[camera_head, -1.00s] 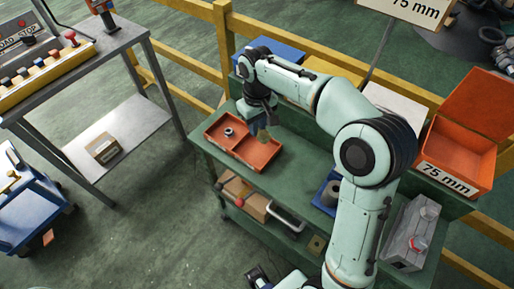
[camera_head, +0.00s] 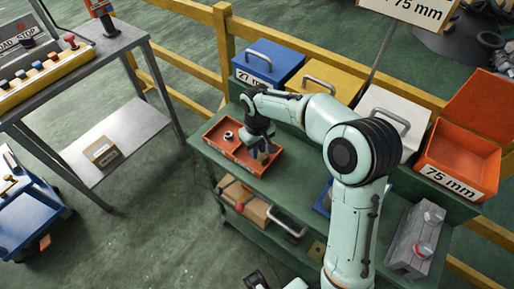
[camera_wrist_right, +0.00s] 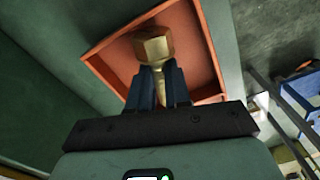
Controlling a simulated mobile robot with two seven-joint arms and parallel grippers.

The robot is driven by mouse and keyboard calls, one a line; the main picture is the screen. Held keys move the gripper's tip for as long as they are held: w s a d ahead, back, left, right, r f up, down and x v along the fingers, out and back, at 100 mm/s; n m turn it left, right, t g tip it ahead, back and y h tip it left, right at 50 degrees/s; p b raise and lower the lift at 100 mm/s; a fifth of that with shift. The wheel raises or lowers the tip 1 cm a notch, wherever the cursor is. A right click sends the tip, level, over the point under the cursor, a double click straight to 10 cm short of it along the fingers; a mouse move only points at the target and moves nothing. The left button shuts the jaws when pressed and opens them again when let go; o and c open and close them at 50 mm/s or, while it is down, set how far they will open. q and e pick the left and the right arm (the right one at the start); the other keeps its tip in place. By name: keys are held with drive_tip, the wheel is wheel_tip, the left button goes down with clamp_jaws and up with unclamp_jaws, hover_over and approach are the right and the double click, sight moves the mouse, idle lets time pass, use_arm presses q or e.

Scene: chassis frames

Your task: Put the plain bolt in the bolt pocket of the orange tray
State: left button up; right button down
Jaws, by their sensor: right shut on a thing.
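The orange tray (camera_head: 214,143) lies on the green workbench and has two compartments. A small grey ring-shaped part (camera_head: 228,135) is in its left compartment. My right gripper (camera_head: 264,155) is at the tray's right compartment. In the right wrist view the fingers (camera_wrist_right: 160,88) are shut on the plain bolt (camera_wrist_right: 153,44), a brass-coloured piece with a hex head. The orange tray (camera_wrist_right: 196,50) shows behind the bolt; I cannot tell whether the bolt touches its floor. A dark part at the bottom edge of the head view seems to be my left gripper (camera_head: 256,281); its fingers are unclear.
Blue (camera_head: 268,62), yellow (camera_head: 325,85) and white (camera_head: 393,112) boxes with handles line the back. An open orange box (camera_head: 460,165) marked 75 mm and a grey control box (camera_head: 413,240) stand right. The bench's lower shelf holds a cardboard box (camera_head: 243,203).

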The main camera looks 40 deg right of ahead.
drive_tip(key=shift+f, duration=0.2)
drive_tip(key=c, duration=1.1)
unclamp_jaws()
drive_tip(key=shift+r, duration=0.15)
wheel_tip(320, 180, up, 12)
drive_tip(key=shift+r+p, duration=0.1)
drive_tip(key=shift+p, duration=0.85)
